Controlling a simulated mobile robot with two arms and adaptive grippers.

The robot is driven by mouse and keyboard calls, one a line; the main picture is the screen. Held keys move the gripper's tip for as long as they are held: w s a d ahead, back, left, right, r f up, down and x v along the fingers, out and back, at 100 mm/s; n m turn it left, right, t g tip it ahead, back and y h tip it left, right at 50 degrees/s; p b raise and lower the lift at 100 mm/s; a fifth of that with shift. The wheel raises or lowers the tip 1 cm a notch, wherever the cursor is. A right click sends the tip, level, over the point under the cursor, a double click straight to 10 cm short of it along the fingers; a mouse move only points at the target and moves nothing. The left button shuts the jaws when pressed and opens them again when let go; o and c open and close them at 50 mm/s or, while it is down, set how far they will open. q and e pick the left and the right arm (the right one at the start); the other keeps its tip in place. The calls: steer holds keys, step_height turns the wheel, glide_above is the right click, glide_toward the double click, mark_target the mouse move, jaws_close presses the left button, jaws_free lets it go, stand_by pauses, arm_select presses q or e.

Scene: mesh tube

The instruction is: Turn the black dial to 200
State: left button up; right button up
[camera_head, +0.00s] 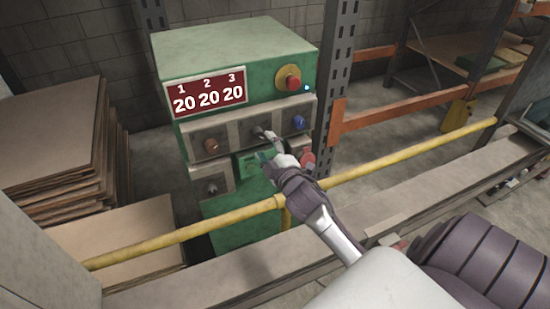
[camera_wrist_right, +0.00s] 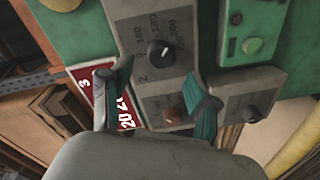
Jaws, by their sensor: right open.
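The black dial (camera_head: 258,133) is the middle one on the upper panel of the green machine, between a brown dial (camera_head: 211,145) and a blue dial (camera_head: 298,122). In the right wrist view the black dial (camera_wrist_right: 160,50) has a white pointer mark, printed numbers around it and a 2 beside it. The red display (camera_head: 208,93) reads 20 under 1, 2 and 3. My right gripper (camera_head: 268,150) is open in front of the panel. Its fingers (camera_wrist_right: 160,75) are spread wide, with the dial beyond the gap, apparently untouched. My left gripper is not in view.
A second black dial (camera_head: 212,188) is on a lower panel. A red emergency button (camera_head: 290,79) is on the machine's upper front. A yellow rail (camera_head: 190,231) crosses in front of the machine, below my arm. Stacked boards (camera_head: 50,140) stand at left.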

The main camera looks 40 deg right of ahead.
steer(key=s+a, duration=0.1)
steer(key=s, duration=0.5)
steer(key=shift+s+a+r, duration=0.15)
steer(key=shift+s+r, duration=0.05)
steer(key=shift+s, duration=0.05)
